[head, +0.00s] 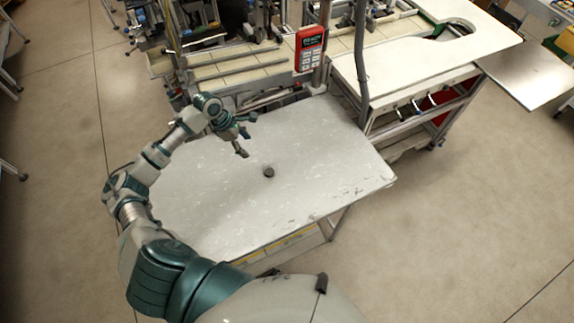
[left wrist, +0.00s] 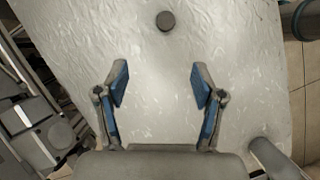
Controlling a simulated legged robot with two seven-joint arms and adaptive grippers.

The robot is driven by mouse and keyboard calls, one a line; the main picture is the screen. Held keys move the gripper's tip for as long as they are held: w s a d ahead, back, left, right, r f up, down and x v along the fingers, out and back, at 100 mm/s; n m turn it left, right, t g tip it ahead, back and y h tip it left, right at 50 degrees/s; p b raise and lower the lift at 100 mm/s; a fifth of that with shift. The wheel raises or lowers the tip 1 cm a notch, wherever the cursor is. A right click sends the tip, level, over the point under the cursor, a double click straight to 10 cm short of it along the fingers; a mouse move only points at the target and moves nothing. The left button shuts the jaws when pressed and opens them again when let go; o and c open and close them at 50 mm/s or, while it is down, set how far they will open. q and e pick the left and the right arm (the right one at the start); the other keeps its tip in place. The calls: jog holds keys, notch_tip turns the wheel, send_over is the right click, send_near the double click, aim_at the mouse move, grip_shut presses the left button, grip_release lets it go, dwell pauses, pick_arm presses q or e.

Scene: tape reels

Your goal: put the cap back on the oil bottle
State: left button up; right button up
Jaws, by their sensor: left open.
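A small dark round piece, which looks like the cap (head: 268,172), lies on the white worn tabletop (head: 330,165) near its middle. The cap (left wrist: 165,20) also shows at the top of the left wrist view, beyond the fingertips and almost centred between them. My left gripper (head: 246,134) is open and empty above the table, up and to the left of the cap in the head view. Its two blue-padded fingers stand wide apart in the left wrist view (left wrist: 159,85), with only bare tabletop between them. I cannot make out an oil bottle in either view. My right gripper is not in view.
The tabletop around the cap is clear. A red device (head: 310,48) hangs on a post at the table's far edge. A workbench (head: 405,70) stands behind to the right, and racks with equipment (head: 215,60) stand behind to the left. Open floor (head: 465,220) lies to the right.

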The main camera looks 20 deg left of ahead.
pick_arm(q)
send_near(270, 171)
jog(key=f, duration=0.2)
jog(key=shift+w+d+f, duration=0.2)
jog(key=shift+w+f, duration=0.1)
jog(key=shift+w, duration=0.1)
jog(key=shift+w+d+f, duration=0.1)
jog(key=shift+d+f, duration=0.15)
jog(key=shift+f, duration=0.05)
jog(key=shift+d, duration=0.35)
jog(key=x, duration=0.4)
jog(key=shift+s+a+f, duration=0.2)
jog(key=shift+s+f, duration=0.05)
jog(key=shift+f, duration=0.4)
jog(key=shift+d, duration=0.2)
